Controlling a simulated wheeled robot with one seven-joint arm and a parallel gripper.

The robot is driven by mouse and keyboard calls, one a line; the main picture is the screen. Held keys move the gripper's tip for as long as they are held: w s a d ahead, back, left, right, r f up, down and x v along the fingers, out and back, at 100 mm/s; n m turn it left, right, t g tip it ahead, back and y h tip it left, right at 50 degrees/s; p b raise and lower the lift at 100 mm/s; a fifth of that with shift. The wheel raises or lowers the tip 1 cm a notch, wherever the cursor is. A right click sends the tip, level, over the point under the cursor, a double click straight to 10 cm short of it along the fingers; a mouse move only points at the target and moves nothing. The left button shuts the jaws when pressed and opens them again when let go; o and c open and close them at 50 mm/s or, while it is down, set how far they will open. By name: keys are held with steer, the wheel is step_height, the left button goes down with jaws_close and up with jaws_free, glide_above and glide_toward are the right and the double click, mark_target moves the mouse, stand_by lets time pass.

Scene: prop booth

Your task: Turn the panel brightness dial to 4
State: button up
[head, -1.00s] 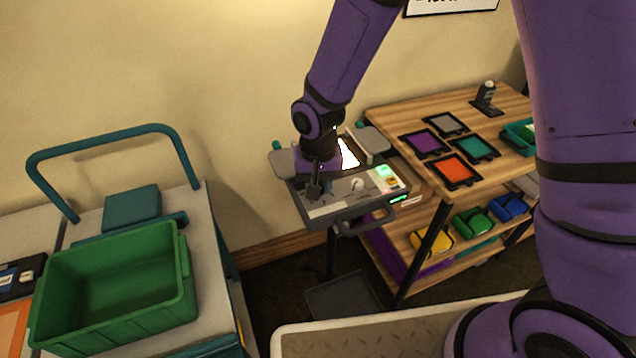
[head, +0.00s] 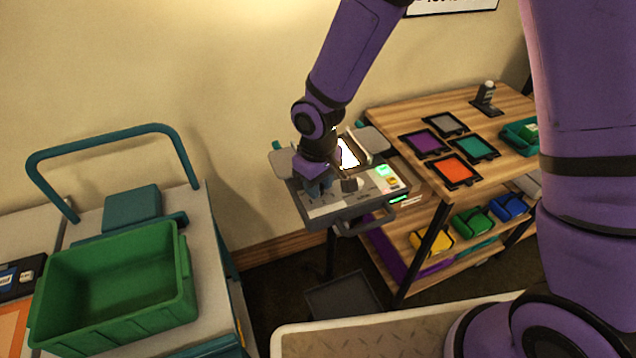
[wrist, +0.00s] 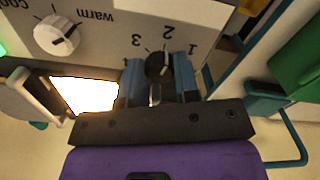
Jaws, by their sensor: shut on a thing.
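The panel (head: 325,208) is a grey box with a light face, mounted by the wall. In the wrist view the brightness dial (wrist: 156,68) is a black knob with a white mark, and the numbers 1, 2 and 3 show around it. A 4 is partly hidden by a finger. The mark points up in that view, roughly toward 2. My gripper (wrist: 160,80) has its two blue fingers shut on the dial, one on each side. In the head view my gripper (head: 332,186) is down at the panel face and hides the dial.
A white knob (wrist: 57,36) marked "warm" sits beside the dial. A wooden shelf (head: 400,115) with colour squares stands right. A green bin (head: 115,300) is on a cart at left.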

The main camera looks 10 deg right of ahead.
steer(key=shift+n, duration=1.5)
steer(key=o, duration=0.9)
steer(key=shift+o, duration=0.2)
